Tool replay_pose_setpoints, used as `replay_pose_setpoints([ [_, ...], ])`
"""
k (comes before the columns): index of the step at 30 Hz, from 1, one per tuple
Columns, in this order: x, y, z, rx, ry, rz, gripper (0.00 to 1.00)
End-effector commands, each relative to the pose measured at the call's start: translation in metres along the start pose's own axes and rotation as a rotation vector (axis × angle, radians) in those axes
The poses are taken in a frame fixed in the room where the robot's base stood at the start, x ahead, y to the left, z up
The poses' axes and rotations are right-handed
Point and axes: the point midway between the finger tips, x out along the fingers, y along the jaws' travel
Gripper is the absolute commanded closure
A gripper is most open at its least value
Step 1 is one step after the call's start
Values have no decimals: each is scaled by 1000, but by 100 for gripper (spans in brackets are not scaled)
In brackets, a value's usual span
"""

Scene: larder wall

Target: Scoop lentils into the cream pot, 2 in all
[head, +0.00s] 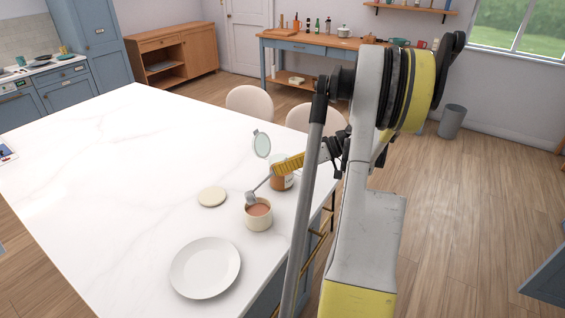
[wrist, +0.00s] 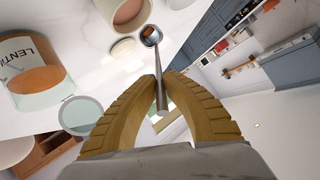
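My gripper (wrist: 161,88) is shut on the handle of a metal scoop (wrist: 150,37), which also shows in the head view (head: 251,197). A small orange-brown load sits in the scoop's bowl. In the head view the bowl is at the back-left rim of the cream pot (head: 259,220); I cannot tell whether they touch. The pot, also in the wrist view (wrist: 142,22), is open and reddish-brown inside. The lentil jar (head: 284,184) stands behind the pot, partly hidden by my gripper. In the wrist view its label reads "LENTI" and orange lentils fill its lower part (wrist: 40,80).
A round cream lid (head: 212,196) lies left of the pot. A white plate (head: 205,268) lies in front. The white table (head: 110,180) is clear to the left. Two chairs (head: 250,103) stand behind.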

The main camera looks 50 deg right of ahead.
Motion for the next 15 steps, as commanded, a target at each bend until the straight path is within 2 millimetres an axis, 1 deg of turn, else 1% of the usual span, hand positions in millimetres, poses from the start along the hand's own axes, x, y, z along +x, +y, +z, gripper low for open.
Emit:
replay_pose_setpoints([
  [1, 0, -6, -8, -7, -22, 12, 100],
  [15, 20, -28, -32, -65, -240, 162, 100],
])
